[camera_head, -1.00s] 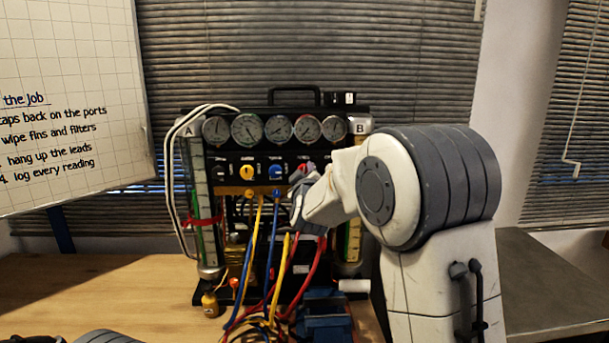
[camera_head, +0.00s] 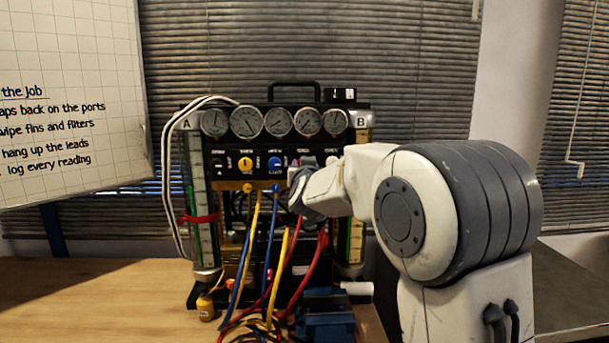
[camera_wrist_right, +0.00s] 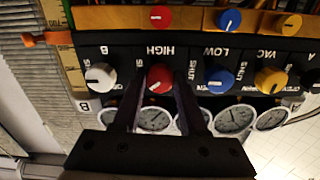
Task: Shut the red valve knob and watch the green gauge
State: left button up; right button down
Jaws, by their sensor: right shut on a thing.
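In the right wrist view, which shows the panel upside down, the red valve knob (camera_wrist_right: 158,78) sits under the label HIGH. My right gripper (camera_wrist_right: 159,88) has its two dark fingers on either side of this knob and is shut on it. In the head view my right gripper (camera_head: 300,180) is at the right part of the panel, and it hides the knob there. A row of round gauges (camera_head: 277,122) runs above the knobs; I cannot tell which one is green. My left gripper is out of view.
A yellow knob (camera_head: 246,165) and a blue knob (camera_head: 276,164) are left of my gripper. A white knob (camera_wrist_right: 100,77) is beside the red one. Yellow, blue and red hoses (camera_head: 316,262) hang below. A blue vise-like block (camera_head: 325,315) stands in front. The bench (camera_head: 90,290) is clear at left.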

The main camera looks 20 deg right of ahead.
jog(key=shift+f+m+b, duration=0.1)
jog(key=shift+m+b, duration=1.9)
jog(key=shift+m, duration=2.2)
jog(key=shift+c, duration=2.2)
grip_release()
jog(key=v, duration=1)
jog(key=shift+s+b, duration=0.25)
jog(key=shift+b, duration=0.05)
